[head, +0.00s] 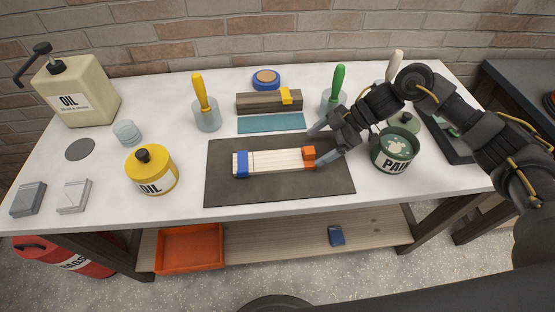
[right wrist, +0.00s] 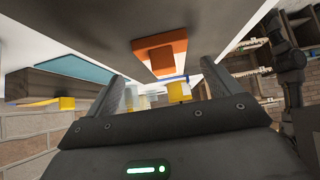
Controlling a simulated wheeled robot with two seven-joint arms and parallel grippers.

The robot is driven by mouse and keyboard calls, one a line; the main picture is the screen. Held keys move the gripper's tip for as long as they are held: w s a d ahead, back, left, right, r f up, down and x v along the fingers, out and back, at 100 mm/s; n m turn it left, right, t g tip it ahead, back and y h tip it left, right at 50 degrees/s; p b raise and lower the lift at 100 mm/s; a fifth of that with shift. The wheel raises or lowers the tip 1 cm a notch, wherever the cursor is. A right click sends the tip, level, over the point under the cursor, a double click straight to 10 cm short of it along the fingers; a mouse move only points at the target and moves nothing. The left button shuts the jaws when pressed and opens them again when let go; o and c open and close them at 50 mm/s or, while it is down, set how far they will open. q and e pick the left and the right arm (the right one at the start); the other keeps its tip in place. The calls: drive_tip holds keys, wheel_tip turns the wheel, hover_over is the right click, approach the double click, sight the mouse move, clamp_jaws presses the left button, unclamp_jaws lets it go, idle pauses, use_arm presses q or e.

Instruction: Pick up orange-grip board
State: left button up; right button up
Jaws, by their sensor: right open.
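The orange-grip board (head: 275,160) is a pale wooden strip lying flat on a dark mat (head: 225,195). It has a blue block at its left end and an orange grip (head: 308,153) at its right end. My right gripper (head: 317,147) is open at the orange end, with one finger on the far side and one on the near side. In the right wrist view the orange grip (right wrist: 160,57) lies ahead between the spread fingers. I cannot tell whether they touch it. My left gripper is not in view.
A green paint can (head: 393,153) stands right of the mat, close to my right arm. A teal strip (head: 271,123) and a dark wooden block (head: 262,103) lie behind the mat. A yellow oil can (head: 152,172) stands left. The white tabletop (head: 105,205) has free room at the front.

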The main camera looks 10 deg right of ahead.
sight(307, 150)
drive_tip(key=x, duration=0.5)
drive_tip(key=shift+s+a, duration=0.25)
drive_tip(key=shift+s, duration=0.05)
drive_tip(key=shift+r, duration=0.1)
drive_tip(key=c, duration=1.1)
wheel_tip(307, 150, up, 10)
drive_tip(key=shift+c, duration=0.2)
drive_tip(key=shift+f, duration=4.6)
drive_tip(key=shift+f, duration=0.4)
